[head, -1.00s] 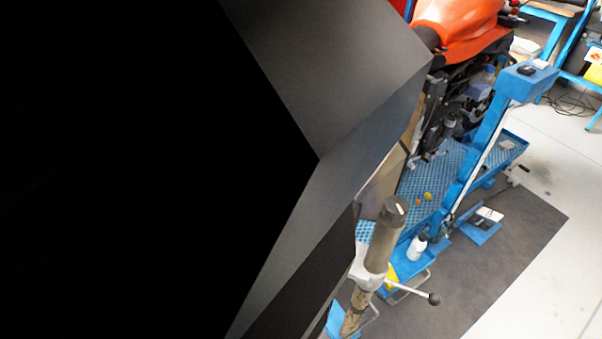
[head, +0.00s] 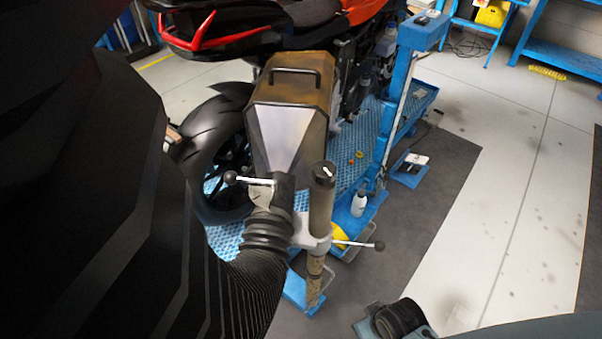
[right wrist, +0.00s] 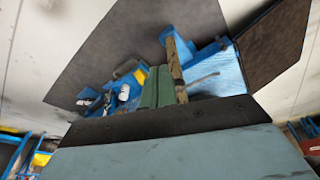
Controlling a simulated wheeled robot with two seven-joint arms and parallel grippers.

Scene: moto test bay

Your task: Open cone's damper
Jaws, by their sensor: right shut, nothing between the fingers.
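The cone (head: 285,135), a brass and silver tapered hood with a black handle on top, stands behind the motorcycle's rear wheel. At its narrow lower end is a dark neck. A white damper lever with a black ball (head: 230,177) points left from this neck. My right gripper (right wrist: 158,76) shows in the right wrist view with its green fingers together and nothing between them. It is apart from the cone, which I cannot make out in that view. I cannot identify my left gripper in any view.
A black ribbed hose (head: 266,236) runs down from the neck. Beside it stands an upright post (head: 321,200) with a clamp lever (head: 360,244) pointing right. The blue lift (head: 400,90) and motorcycle (head: 270,25) are behind. A large dark shape blocks the left.

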